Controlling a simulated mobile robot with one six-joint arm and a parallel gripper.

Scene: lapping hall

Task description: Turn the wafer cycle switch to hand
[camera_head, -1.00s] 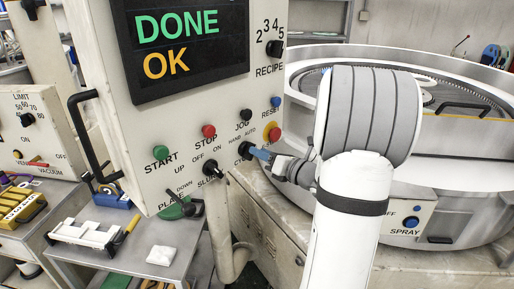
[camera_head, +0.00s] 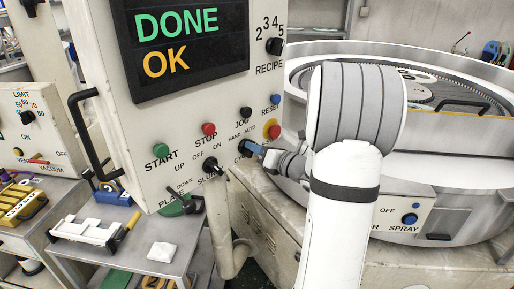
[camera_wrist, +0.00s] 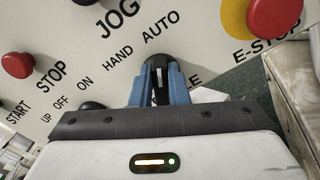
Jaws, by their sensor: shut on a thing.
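The wafer cycle switch is a black knob (camera_wrist: 158,66) on the pale control panel, with HAND and AUTO printed above it and a partly hidden CYCLE label beside it. A white mark shows on the knob between the fingers in the wrist view; which label it points to is hard to tell. My gripper (camera_wrist: 160,82) has blue fingers shut on the knob, one on each side. In the head view my gripper (camera_head: 252,149) reaches the panel's lower right from the right and hides most of the switch.
A red E-STOP button (camera_wrist: 274,14) on a yellow ring sits close to the right of my gripper. A black JOG button (camera_head: 246,113), a blue RESET button (camera_head: 275,99) and a slurry switch (camera_head: 212,166) are nearby. The display (camera_head: 180,45) reads DONE OK.

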